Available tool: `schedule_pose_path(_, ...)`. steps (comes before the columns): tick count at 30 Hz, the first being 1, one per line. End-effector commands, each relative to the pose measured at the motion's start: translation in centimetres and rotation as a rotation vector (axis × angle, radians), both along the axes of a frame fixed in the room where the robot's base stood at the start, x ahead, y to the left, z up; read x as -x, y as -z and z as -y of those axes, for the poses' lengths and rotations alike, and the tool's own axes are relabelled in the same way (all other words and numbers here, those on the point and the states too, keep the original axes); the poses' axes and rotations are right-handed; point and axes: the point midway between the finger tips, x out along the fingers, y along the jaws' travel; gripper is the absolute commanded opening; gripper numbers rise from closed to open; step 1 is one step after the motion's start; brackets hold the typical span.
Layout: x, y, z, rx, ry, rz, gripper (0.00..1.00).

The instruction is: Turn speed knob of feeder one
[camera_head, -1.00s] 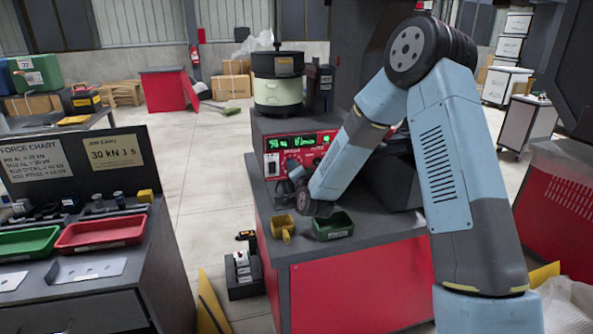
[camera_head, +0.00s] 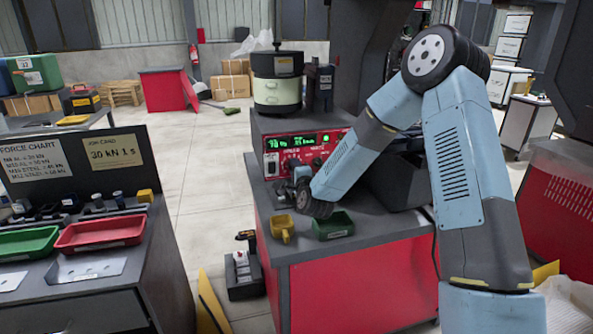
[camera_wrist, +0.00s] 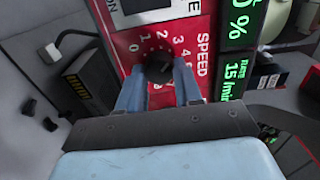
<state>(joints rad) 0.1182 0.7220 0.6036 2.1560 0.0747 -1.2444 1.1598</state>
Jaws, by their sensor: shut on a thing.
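The feeder's red control panel (camera_head: 285,146) stands on the red and grey cabinet, below the bowl. In the wrist view, the black speed knob (camera_wrist: 159,67) sits on the red panel (camera_wrist: 203,22) inside a printed number scale, beside the word SPEED. My gripper (camera_wrist: 158,75) has one finger on each side of the knob and is shut on it. The knob's pointer mark cannot be made out. A green display (camera_wrist: 236,78) reads a percentage and 15/min. In the head view my wrist hides most of the knob area.
The bowl feeder (camera_head: 277,82) stands above the panel. A black bin (camera_head: 400,180) is to the right.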

Motion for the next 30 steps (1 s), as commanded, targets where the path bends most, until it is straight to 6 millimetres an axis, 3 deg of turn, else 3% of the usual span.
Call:
schedule_pose_path(10,-0.07,0.54,0.65,0.002,0.011,-0.012,0.04)
schedule_pose_path(11,-0.08,0.55,0.66,0.002,0.011,-0.012,0.35)
schedule_pose_path(18,-0.02,0.34,0.37,0.001,0.006,-0.007,0.58)
schedule_pose_path(30,0.80,0.13,0.41,0.000,0.003,-0.003,0.60)
